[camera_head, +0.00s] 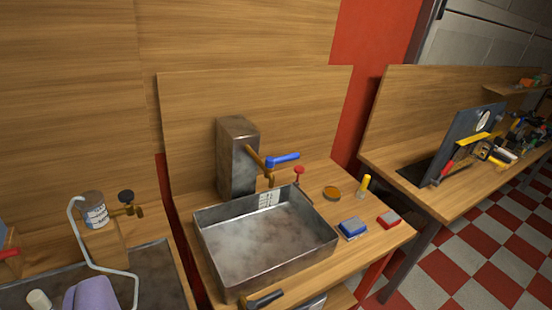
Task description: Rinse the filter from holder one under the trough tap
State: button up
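The metal trough (325,246) sits on a wooden bench in the middle of the view, and no loose thing shows in it. Behind it stands a grey metal block (237,160) with a brass tap (257,160) that has a blue lever (284,160). The tap's outlet points down over the trough's back edge; I see no clear water stream. No filter and no holder marked one can be made out. A grey labelled canister (95,212) with a brass valve stands at the left; I cannot tell whether it is a holder. My gripper is not in view.
A red-handled valve (299,173), an amber disc (332,193), a yellow-capped item (364,184), a blue block (352,228) and a red block (389,218) surround the trough's right. A black handle (264,299) juts out in front.

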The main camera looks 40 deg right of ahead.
aim_at(270, 162)
jog(key=i+l, duration=0.2)
jog(key=l, duration=0.2)
jog(key=i+l, duration=0.2)
jog(key=l, duration=0.2)
jog(key=i+l, duration=0.2)
jog(key=l, duration=0.15)
jog(key=i+l, duration=0.2)
jog(key=l, duration=0.2)
jog(key=i+l, duration=0.2)
jog(key=l, duration=0.2)
jog(key=i+l, duration=0.2)
jog(key=l, duration=0.2)
jog(key=i+l, duration=0.15)
jog(key=l, duration=0.2)
